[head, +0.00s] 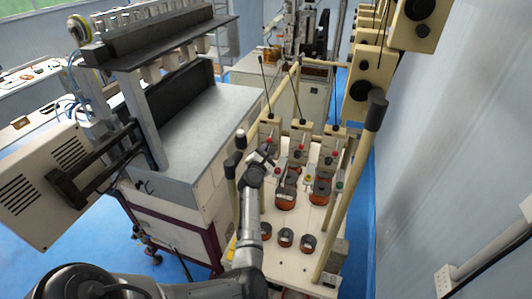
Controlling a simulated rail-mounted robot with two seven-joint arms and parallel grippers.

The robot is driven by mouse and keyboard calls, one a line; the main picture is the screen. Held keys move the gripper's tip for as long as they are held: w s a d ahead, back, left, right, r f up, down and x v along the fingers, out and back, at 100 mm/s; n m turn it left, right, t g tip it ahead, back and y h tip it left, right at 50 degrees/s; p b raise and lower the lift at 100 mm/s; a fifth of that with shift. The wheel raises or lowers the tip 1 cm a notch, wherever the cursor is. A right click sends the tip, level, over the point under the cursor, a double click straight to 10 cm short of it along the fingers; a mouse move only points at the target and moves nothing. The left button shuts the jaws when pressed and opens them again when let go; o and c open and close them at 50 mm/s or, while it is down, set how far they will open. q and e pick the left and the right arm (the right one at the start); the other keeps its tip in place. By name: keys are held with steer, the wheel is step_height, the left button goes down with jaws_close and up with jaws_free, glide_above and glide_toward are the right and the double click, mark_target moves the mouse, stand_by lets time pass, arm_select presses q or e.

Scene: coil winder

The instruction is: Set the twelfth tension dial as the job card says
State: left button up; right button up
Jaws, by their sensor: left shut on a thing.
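My left gripper (263,154) is at the left front unit of a row of three small beige tension units on the white bench top. It is shut on a small part at that unit, which looks like its tension dial. The fingers hide most of that part, and its setting cannot be read. The middle unit (300,129) and the right unit (334,133) stand beside it, each with a thin upright rod and a small red part. I cannot make out a job card. My right gripper is not in view.
Copper wire spools (286,193) stand on the bench top (290,262) close right of my left arm. A beige post with a dark end (375,110) slants up at the right. Beige boxes with black knobs (360,90) hang above. A large grey machine (205,125) stands left.

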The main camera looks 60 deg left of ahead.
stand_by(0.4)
arm_select(q)
steer(key=o, duration=0.9)
steer(key=shift+b+v, duration=0.6)
steer(key=shift+v, duration=3.15)
